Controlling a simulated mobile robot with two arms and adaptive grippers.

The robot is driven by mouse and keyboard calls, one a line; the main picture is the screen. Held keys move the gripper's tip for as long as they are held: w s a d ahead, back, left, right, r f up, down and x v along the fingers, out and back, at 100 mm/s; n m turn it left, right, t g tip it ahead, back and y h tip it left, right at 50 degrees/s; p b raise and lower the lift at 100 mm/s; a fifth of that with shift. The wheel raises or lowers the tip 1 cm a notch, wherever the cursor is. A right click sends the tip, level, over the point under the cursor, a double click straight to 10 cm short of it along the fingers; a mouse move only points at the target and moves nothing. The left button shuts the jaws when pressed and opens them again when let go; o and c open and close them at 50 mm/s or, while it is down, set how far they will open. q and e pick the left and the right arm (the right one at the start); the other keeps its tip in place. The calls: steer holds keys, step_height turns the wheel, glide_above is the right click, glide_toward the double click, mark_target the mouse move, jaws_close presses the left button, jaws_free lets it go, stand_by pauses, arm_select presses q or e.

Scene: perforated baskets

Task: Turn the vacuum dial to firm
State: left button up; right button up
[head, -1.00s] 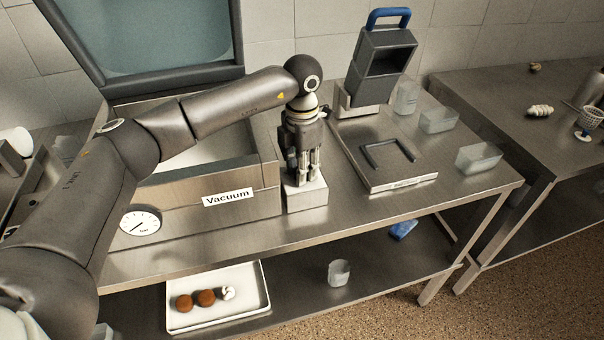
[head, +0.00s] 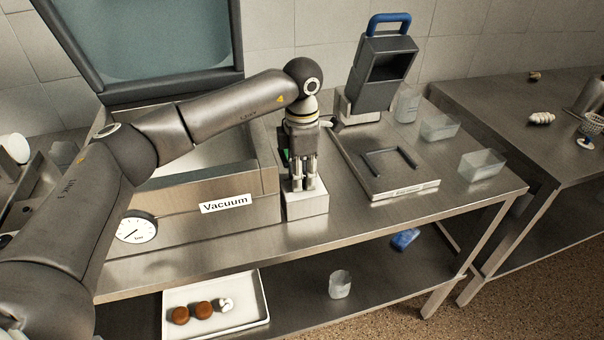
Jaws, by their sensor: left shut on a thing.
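The vacuum machine (head: 255,182) stands on the steel table with its lid raised. A "Vacuum" label (head: 225,203) and a round white gauge (head: 137,229) are on its front. A pale box (head: 306,206) stands at the machine's right front corner. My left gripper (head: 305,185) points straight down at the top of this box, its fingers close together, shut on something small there. The dial itself is hidden by the fingers, and I cannot read its setting. A bit of green shows beside the gripper. My right gripper is not in view.
A grey device with a blue handle (head: 388,22) and a flat plate (head: 400,190) stand right of the box. Clear containers (head: 482,164) sit beyond. A white tray (head: 250,322) with brown balls is on the lower shelf. A second table (head: 540,150) is at right.

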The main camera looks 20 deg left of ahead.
arm_select(q)
steer(key=shift+w+r, duration=0.1)
steer(key=o, duration=1.1)
steer(key=shift+c, duration=0.2)
step_height(320, 180, up, 12)
